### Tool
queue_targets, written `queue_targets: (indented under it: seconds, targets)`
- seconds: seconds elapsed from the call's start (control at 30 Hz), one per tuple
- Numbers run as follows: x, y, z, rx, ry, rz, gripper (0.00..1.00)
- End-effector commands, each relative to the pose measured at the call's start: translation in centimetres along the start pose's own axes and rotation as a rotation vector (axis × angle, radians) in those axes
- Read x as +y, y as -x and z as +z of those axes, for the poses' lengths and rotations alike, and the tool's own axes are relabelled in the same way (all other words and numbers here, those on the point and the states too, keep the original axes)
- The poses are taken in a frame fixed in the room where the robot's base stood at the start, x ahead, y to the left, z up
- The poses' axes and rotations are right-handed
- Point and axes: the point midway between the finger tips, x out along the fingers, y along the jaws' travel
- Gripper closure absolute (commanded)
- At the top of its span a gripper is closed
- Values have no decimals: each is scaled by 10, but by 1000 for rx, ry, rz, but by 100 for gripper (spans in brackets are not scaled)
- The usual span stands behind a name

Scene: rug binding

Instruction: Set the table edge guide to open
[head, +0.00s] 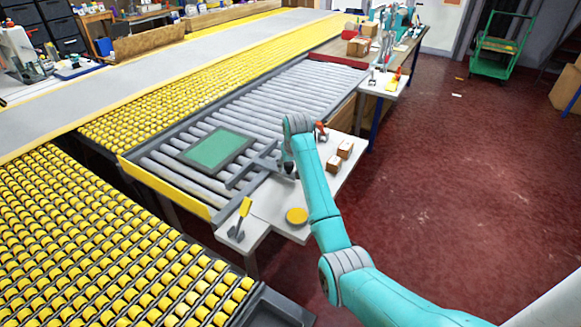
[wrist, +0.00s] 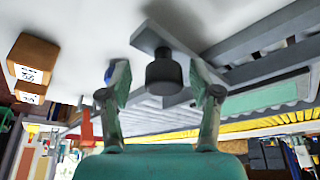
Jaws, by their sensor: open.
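A grey bar with a crosspiece (head: 255,167), which looks like the table edge guide, lies at the near end of the roller table, beside the green pad. Its dark round knob (wrist: 163,72) stands on a grey plate (wrist: 150,40) in the wrist view. My gripper (wrist: 160,80) is open, with one finger on each side of the knob. Gaps show between the fingers and the knob, so I see no grip on it. In the head view my gripper (head: 287,163) is at the bar's right end, and my wrist partly hides the knob.
On the white side table (head: 268,207) are a yellow-handled lever (head: 244,208), a yellow disc (head: 297,216), two small boxes (head: 345,149) and a red-orange lever (head: 321,130). The green pad (head: 216,149) lies on grey rollers. The red floor to the right is open.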

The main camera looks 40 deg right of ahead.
Motion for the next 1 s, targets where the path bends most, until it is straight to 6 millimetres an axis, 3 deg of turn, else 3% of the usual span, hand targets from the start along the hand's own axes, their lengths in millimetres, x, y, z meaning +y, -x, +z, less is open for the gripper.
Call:
queue_targets:
  seconds: [0.5,0.7,1.0]
  targets:
    - [1,93,0,2,-1,1,37]
    - [1,110,0,0,-1,1,37]
    - [1,112,1,-2,-1,1,37]
